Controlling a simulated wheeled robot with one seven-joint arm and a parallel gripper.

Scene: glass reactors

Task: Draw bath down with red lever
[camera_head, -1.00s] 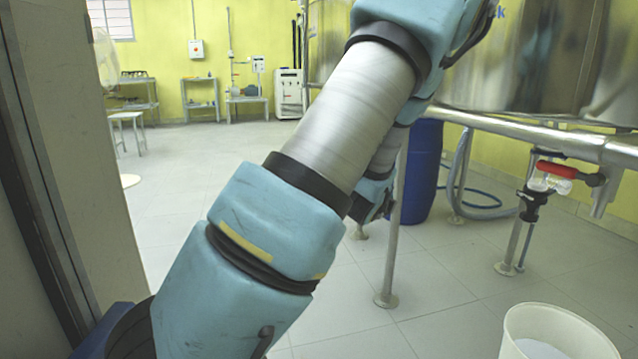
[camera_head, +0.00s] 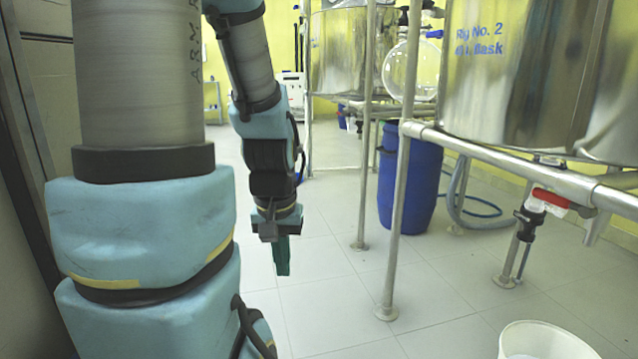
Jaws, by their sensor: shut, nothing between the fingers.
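The red lever (camera_head: 551,198) sits on a drain valve (camera_head: 534,212) with a white, partly clear body and a black lower part, under the pipe frame at the right. The large shiny bath (camera_head: 520,90), marked "Rig No. 2", stands above it. My gripper (camera_head: 282,258) hangs pointing down left of the middle, with dark green fingers shut and nothing between them. It is well to the left of the lever and apart from it.
A white bucket (camera_head: 549,326) stands on the floor below the valve. A blue drum (camera_head: 410,180) and a hose (camera_head: 462,205) are behind the metal post (camera_head: 399,225). A round glass flask (camera_head: 409,72) hangs beside the bath. The floor around my gripper is clear.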

